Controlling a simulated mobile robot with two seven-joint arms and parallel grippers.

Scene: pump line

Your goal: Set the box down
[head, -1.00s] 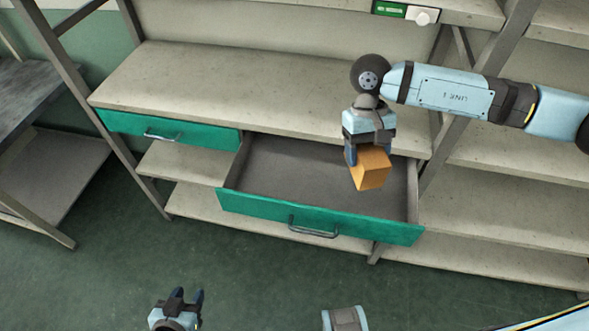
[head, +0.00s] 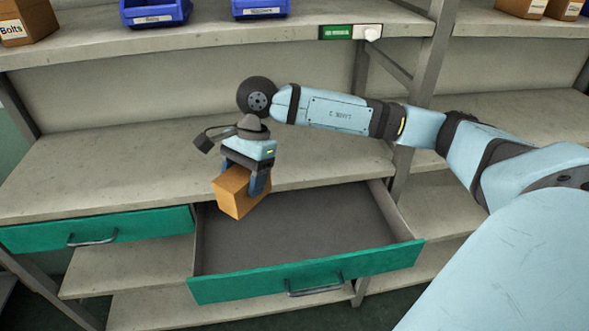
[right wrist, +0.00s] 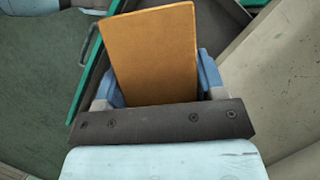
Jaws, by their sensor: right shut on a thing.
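My right gripper (head: 247,178) is shut on an orange-brown box (head: 234,197). It holds the box over the left part of the open drawer (head: 300,232), near the shelf's front edge. In the right wrist view the box (right wrist: 152,55) sits between the two blue fingers of the gripper (right wrist: 158,85). I cannot tell how high the box is above the drawer floor. My left gripper is out of view.
The open drawer has a green front (head: 310,277) and looks empty. A shut green drawer (head: 100,230) is to its left. The shelf top (head: 120,165) behind is clear. Blue bins (head: 155,10) and a box labelled Bolts (head: 25,20) stand on the upper shelf.

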